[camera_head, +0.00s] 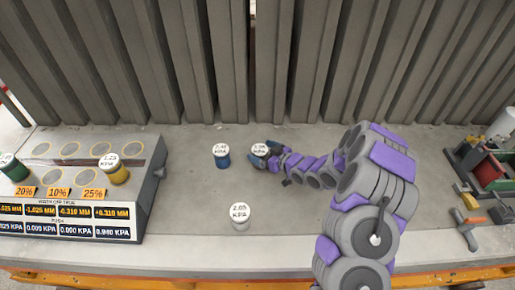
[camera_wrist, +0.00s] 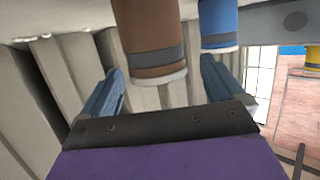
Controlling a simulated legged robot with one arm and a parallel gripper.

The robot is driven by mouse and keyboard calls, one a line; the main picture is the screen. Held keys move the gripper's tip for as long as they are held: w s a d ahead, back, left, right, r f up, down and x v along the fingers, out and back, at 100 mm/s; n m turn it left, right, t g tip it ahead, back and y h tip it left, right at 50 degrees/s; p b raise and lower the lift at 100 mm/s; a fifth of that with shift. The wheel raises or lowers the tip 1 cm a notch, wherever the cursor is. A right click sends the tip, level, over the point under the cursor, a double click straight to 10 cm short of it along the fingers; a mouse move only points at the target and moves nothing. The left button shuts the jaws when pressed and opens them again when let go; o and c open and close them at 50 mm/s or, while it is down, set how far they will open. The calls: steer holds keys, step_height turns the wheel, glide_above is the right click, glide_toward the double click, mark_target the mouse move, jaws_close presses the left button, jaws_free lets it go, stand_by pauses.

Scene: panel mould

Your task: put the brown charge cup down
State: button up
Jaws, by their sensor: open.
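The brown charge cup (camera_wrist: 152,45) fills the upper middle of the wrist view, with a dark band and a pale rim. It shows between the lines of my two blue fingers. In the head view its white lid (camera_head: 259,149) shows at the tip of my arm, and most of its side is hidden. My gripper (camera_head: 271,155) is open around or just short of the cup, low over the grey bench. I cannot tell whether a finger touches it. The cup looks upright on the bench.
A blue cup (camera_head: 222,158) stands close left of the brown one, and a white cup (camera_head: 240,217) stands nearer the front. A rack (camera_head: 75,180) at left holds a yellow cup (camera_head: 114,172) and a green cup (camera_head: 14,170). Tools (camera_head: 468,230) lie at right. A ribbed panel (camera_head: 220,60) closes the back.

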steer(key=p+v, duration=0.1)
steer(key=v, duration=0.7)
steer(key=shift+d, duration=0.1)
steer(key=s+d+r+m+g+h, duration=0.2)
steer(key=s+d+r+g+h, duration=0.1)
steer(key=d+r+h, duration=0.4)
steer(key=s+d+r+m+g+h, duration=0.25)
steer(key=s+d+r+h, duration=0.2)
steer(key=s, duration=0.65)
steer(key=s+a+r+m+g, duration=0.1)
steer(key=s+r+g, duration=0.1)
steer(key=s, duration=0.7)
steer(key=s+a+r+m+g, duration=0.2)
steer(key=s+r, duration=0.1)
steer(key=s, duration=0.7)
steer(key=s+a+r+m+g+y, duration=0.1)
steer(key=s+a+r+g, duration=0.1)
steer(key=s, duration=0.8)
steer(key=shift+r+g, duration=0.35)
steer(key=shift+r, duration=0.3)
steer(key=shift+m, duration=0.25)
